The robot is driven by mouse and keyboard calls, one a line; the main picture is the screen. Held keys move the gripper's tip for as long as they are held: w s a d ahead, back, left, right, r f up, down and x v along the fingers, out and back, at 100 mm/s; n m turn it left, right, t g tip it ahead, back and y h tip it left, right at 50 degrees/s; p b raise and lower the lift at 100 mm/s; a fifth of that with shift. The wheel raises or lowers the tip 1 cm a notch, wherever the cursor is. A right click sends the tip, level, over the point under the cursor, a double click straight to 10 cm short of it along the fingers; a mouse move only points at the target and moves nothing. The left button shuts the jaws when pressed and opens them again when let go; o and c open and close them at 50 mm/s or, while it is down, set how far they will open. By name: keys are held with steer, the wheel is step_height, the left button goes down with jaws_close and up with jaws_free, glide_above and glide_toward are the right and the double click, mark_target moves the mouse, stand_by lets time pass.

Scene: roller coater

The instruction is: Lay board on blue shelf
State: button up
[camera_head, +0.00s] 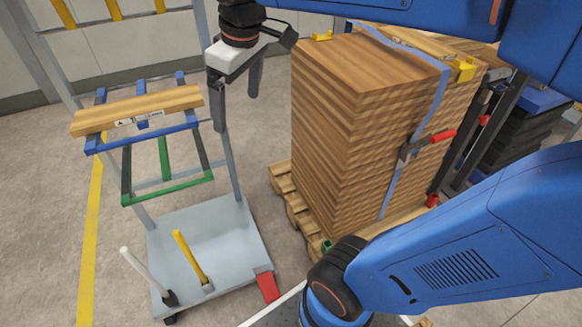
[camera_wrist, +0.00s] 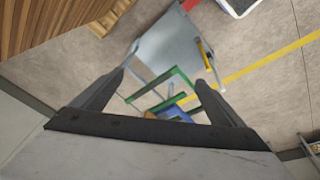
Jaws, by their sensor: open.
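A light wooden board (camera_head: 168,102) with a white label lies across the blue shelf (camera_head: 152,138), the upper blue frame of a grey cart at the left in the head view. The board rests flat on the bars, a little slanted, and its left end overhangs. My gripper (camera_head: 237,112) is open and empty, pointing down just right of the board's right end and apart from it. In the wrist view, my gripper's two fingers (camera_wrist: 160,80) are spread with nothing between them. The blue shelf is partly hidden there behind the gripper body, and I cannot make out the board clearly.
A green shelf frame (camera_head: 178,188) sits below the blue one, above the cart's grey base (camera_head: 210,240) with white and yellow levers. A tall strapped stack of boards (camera_head: 325,130) stands on a wooden pallet (camera_head: 298,215) to the right. Open floor lies between.

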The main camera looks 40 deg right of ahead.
steer(key=s+d+f+m+t, duration=0.1)
steer(key=s+d+f+m, duration=0.1)
steer(key=s+f, duration=0.4)
steer(key=s+d+f+m, duration=0.3)
steer(key=s+f+m, duration=0.1)
steer(key=s+f, duration=0.2)
steer(key=shift+d+f+t, duration=0.15)
steer(key=shift+f+t, duration=0.25)
steer(key=shift+f, duration=0.2)
stand_by(0.4)
